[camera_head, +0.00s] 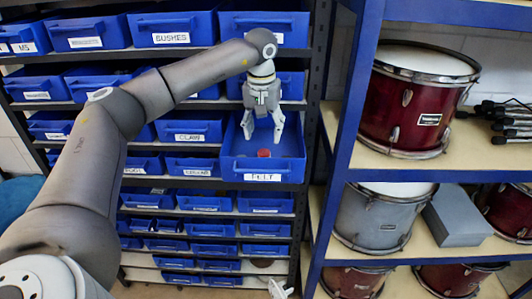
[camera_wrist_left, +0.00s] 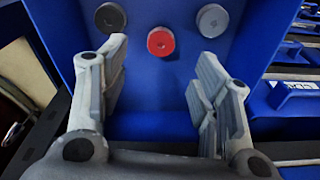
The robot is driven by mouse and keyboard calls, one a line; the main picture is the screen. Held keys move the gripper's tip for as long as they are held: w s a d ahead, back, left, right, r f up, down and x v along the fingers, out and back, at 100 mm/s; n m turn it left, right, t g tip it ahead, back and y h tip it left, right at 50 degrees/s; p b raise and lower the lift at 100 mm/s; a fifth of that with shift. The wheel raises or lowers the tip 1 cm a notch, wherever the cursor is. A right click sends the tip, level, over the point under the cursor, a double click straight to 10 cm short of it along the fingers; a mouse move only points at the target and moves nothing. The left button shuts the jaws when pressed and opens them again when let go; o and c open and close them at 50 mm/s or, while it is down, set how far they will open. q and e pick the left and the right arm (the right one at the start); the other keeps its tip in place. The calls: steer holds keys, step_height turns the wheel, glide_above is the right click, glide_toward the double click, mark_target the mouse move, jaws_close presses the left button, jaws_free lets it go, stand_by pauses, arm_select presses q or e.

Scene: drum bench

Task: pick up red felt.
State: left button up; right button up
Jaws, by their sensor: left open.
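The red felt (camera_head: 264,153) is a small round disc inside the pulled-out blue drawer labelled FELT (camera_head: 240,166). In the left wrist view the red felt (camera_wrist_left: 161,41) lies flat between a dark grey disc (camera_wrist_left: 110,18) and a lighter grey disc (camera_wrist_left: 212,20). My left gripper (camera_head: 263,136) points down into the drawer, above the red felt. Its fingers are spread apart with nothing between them, and the felt shows beyond the tips. A small pale part at the bottom edge of the head view looks like my right gripper (camera_head: 280,289); its jaws are unclear.
Closed blue drawers fill the rack around the open one, including one labelled BUSHES (camera_head: 173,29). A dark rack post and a blue shelf upright (camera_head: 345,140) stand to the right. Drums, such as a red one (camera_head: 412,105), sit on the shelves beyond.

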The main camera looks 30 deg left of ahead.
mark_target(264, 152)
arm_select(q)
steer(key=shift+a+f, duration=0.2)
steer(key=shift+f, duration=0.95)
steer(key=f, duration=0.1)
steer(key=f+p, duration=0.1)
steer(key=f, duration=0.2)
steer(key=shift+w+f+p, duration=0.2)
steer(key=shift+w+p, duration=0.15)
steer(key=shift+p, duration=0.05)
steer(key=shift+f, duration=0.3)
steer(key=c, duration=0.7)
arm_select(e)
steer(key=shift+s+a+r, duration=0.15)
steer(key=shift+r, duration=0.4)
steer(key=shift+s+a+r, duration=0.1)
steer(key=shift+r, duration=0.45)
